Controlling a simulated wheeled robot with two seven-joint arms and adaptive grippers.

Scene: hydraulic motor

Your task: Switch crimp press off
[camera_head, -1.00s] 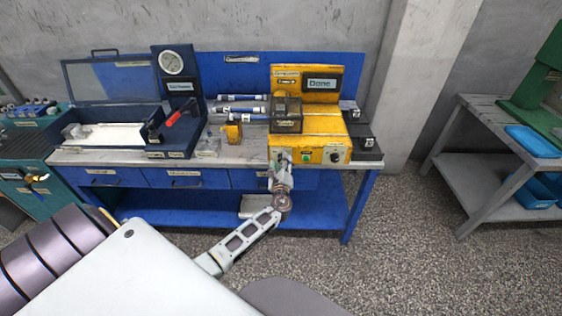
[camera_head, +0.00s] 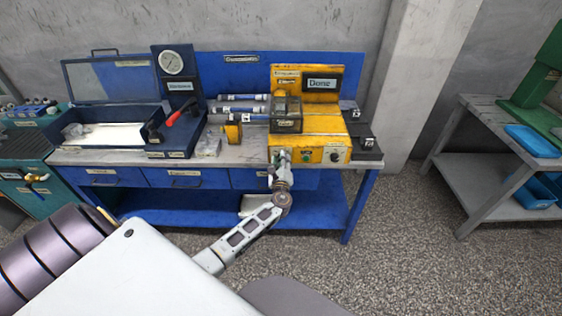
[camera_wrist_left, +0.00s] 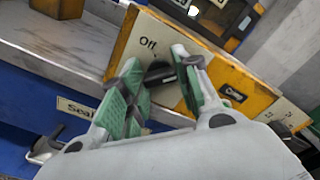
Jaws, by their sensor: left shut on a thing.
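The crimp press (camera_head: 322,123) is the yellow machine at the right end of the bench, its screen (camera_head: 322,83) reading "Done". My left gripper (camera_head: 281,157) is at the left of its front panel. In the left wrist view its green-padded fingers (camera_wrist_left: 160,78) are shut on a black rotary switch (camera_wrist_left: 159,72), one pad on each side. The word "Off" (camera_wrist_left: 148,43) is printed just above the switch. The fingers hide part of the switch, so I cannot tell its exact angle. My right gripper is not in view.
A green button (camera_head: 306,156) and a black knob (camera_head: 335,157) sit farther right on the panel. Left of the press stand a small yellow block (camera_head: 233,132), several hoses (camera_head: 240,110) and a blue gauge stand (camera_head: 173,64). Blue drawers (camera_head: 186,178) lie below the benchtop.

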